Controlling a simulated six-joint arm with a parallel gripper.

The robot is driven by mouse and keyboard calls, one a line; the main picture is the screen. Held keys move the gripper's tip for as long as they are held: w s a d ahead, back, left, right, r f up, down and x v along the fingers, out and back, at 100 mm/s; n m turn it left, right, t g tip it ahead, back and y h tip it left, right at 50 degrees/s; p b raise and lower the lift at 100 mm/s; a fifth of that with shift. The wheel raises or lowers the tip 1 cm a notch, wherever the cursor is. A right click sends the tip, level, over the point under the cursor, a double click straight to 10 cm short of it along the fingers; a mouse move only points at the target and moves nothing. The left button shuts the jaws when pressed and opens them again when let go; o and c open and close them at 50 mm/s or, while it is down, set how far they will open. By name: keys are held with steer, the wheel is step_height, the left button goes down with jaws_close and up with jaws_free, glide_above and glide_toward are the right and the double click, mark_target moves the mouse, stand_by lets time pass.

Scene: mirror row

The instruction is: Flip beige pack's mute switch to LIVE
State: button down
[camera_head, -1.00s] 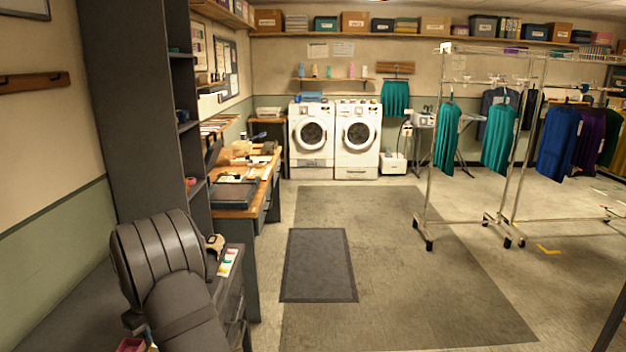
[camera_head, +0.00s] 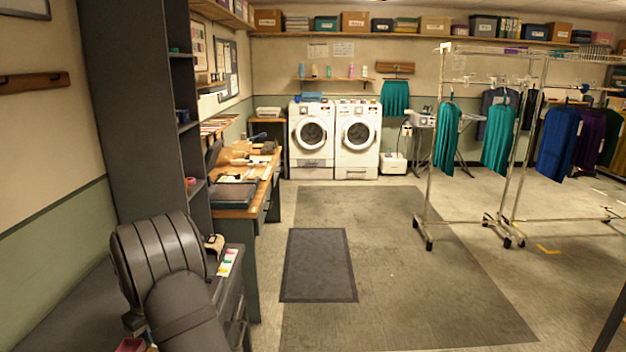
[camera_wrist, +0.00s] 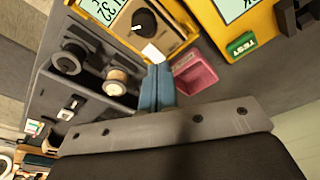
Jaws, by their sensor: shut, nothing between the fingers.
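In the wrist view, a beige-faced unit (camera_wrist: 178,38) with a black round knob and a display reading about 1.32 lies at the top centre, next to yellow casing. It may be the beige pack; I cannot make out its mute switch or any LIVE marking. My gripper (camera_wrist: 159,70) has its blue fingers together and empty. Their tips are just below a small white patch (camera_wrist: 153,53) at the unit's lower edge; I cannot tell whether they touch it. In the head view my arm hides the gripper and most of this spot.
A pink tray (camera_wrist: 194,73) is close to the right of the fingers. A yellow device with a green TEST button (camera_wrist: 241,44) is at upper right. A dark panel with a black round part (camera_wrist: 70,60) and a pale spool (camera_wrist: 118,82) is to the left.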

steer(key=shift+f, duration=0.7)
stand_by(0.3)
steer(key=shift+r, duration=3.55)
steer(key=shift+f, duration=0.1)
step_height(320, 180, down, 7)
steer(key=shift+r, duration=0.1)
